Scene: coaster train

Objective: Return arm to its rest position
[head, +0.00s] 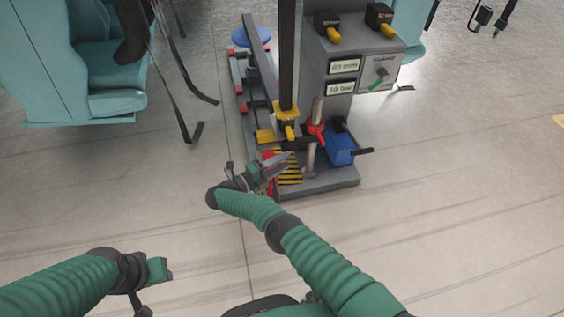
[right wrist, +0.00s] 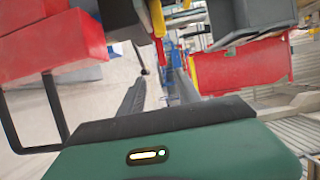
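My right arm is green with dark joints and reaches up from the lower right in the head view. Its gripper (head: 277,163) is beside the low part of a grey machine stand (head: 340,185), near a striped yellow-black patch (head: 290,174). In the right wrist view the two dark fingers (right wrist: 160,92) stand apart with nothing visible between them. My left arm comes in at the lower left, and its gripper (head: 142,302) hangs low over bare floor. Its fingers are too unclear to read.
The stand carries a red knob (head: 316,130), a blue box with a black handle (head: 341,148), a dark upright post (head: 287,60) and a control panel (head: 378,75). Teal seats (head: 100,70) with dark straps are at upper left. Floor in front is clear.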

